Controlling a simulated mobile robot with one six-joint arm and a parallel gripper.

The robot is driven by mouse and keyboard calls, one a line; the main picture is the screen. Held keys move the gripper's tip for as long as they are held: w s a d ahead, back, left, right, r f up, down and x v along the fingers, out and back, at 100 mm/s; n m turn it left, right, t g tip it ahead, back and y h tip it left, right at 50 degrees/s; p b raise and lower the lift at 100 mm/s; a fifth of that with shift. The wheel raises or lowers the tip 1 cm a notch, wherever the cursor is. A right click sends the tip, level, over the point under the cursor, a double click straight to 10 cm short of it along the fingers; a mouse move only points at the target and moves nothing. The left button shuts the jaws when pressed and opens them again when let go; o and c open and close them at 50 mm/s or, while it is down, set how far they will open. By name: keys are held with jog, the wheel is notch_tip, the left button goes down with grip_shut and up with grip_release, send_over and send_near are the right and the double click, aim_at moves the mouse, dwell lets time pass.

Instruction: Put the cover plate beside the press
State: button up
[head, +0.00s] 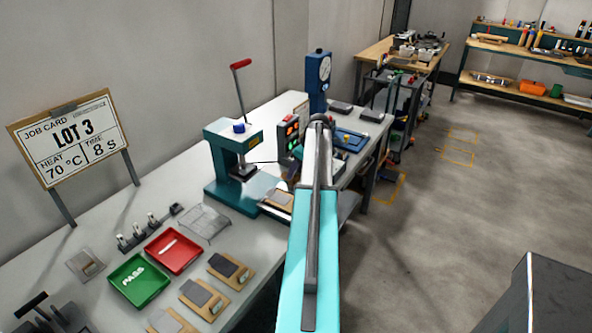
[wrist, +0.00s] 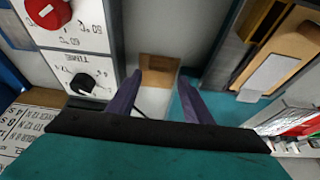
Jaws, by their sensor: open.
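The teal press (head: 232,165) with a red-knobbed lever stands on the bench in the head view. My gripper (wrist: 159,76) is open in the wrist view, its two dark purple fingers apart with nothing held between them. A tan square patch (wrist: 159,63) shows on the pale surface beyond the fingertips. I cannot tell for sure which thing is the cover plate. In the head view my arm hides the gripper and part of the bench.
A control box (wrist: 82,45) with a red knob and a TIME dial is close left of my fingers. A tan board with a grey piece (wrist: 270,72) is at the right. The red tray (head: 173,251) and green PASS tray (head: 138,281) sit at the bench's near end.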

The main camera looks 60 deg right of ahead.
jog(key=shift+r, duration=0.1)
jog(key=shift+r+p, duration=0.4)
jog(key=shift+r, duration=0.1)
jog(key=shift+s+r+b, duration=0.15)
jog(key=shift+r+b, duration=0.05)
jog(key=shift+b, duration=0.1)
jog(key=b+v, duration=0.2)
jog(key=v, duration=0.9)
jog(key=shift+s+r, duration=0.1)
